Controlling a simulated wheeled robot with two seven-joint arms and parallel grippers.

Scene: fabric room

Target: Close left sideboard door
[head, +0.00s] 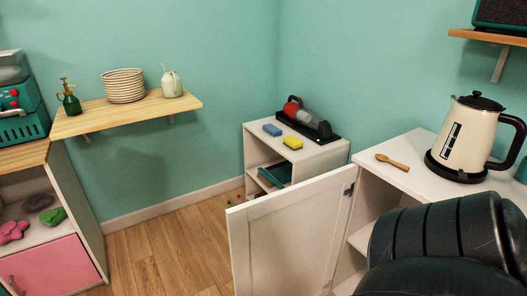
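A white panelled sideboard door (288,237) stands wide open in the lower middle of the head view. It is hinged on the front left edge of the white sideboard (390,187) at the right, and open shelf space shows beside it. The lower part of the door is cut off by the frame. A dark, ribbed part of my arm fills the lower right corner and hides much of the sideboard front. Neither gripper's fingers show, so whether they touch the door cannot be seen.
A cream kettle (461,135) and a wooden spoon (392,162) stand on the sideboard top. A small white cabinet (318,160) with sponges is behind the door. A wall shelf (125,112) holds plates. Wooden floor (165,250) is clear left of the door.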

